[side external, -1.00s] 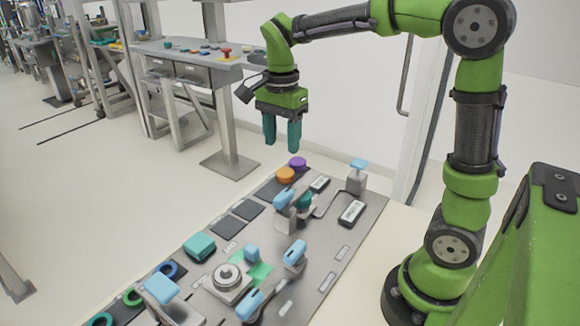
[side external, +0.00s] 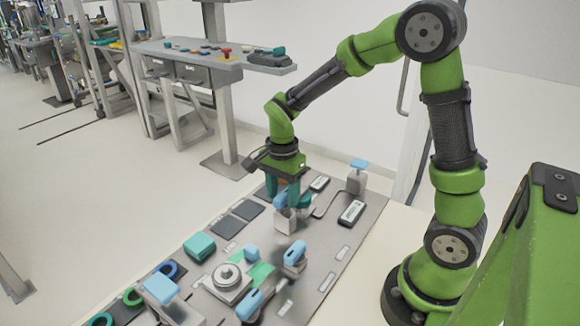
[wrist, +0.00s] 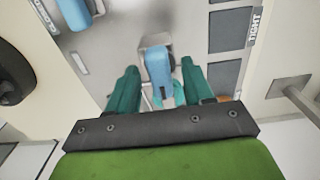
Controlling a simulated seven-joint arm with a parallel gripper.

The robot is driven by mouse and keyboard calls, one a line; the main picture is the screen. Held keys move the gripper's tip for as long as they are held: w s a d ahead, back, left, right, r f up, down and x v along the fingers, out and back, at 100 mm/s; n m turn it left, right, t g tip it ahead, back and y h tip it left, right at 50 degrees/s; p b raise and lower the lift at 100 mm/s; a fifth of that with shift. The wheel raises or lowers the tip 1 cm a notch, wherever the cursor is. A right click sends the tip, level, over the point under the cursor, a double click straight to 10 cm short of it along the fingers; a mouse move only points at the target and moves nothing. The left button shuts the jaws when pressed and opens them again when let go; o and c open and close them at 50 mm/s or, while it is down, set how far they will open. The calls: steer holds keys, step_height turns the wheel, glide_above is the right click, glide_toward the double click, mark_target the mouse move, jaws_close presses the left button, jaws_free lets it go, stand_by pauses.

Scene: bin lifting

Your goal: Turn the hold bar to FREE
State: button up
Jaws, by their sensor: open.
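A blue-handled lever on a grey block (side external: 286,221) stands on the grey panel (side external: 335,236), below my gripper (side external: 287,195) in the side view. In the wrist view, its blue handle (wrist: 158,68) lies between the two teal fingers of my gripper (wrist: 159,70). The fingers are apart, one on each side of the handle, with a visible gap to it. My gripper is open. Several similar blue handles are on the panel; I cannot read a FREE mark or tell for sure which is the hold bar.
A round grey dial (side external: 228,277), a teal block (side external: 199,246) and another blue lever (side external: 294,255) are on the nearer part of the panel. A blue-topped post (side external: 357,178) and a white label block (side external: 351,213) stand to the right. Dark square pads (side external: 248,209) are flat.

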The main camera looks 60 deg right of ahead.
jaws_close()
steer(key=shift+m, duration=0.4)
steer(key=m, duration=0.3)
steer(key=shift+m, duration=0.3)
steer(key=m, duration=0.4)
steer(key=shift+m, duration=0.3)
steer(key=m, duration=0.4)
steer(key=shift+m, duration=0.3)
steer(key=shift+r+m, duration=0.1)
steer(key=shift+m, duration=2.1)
jaws_free()
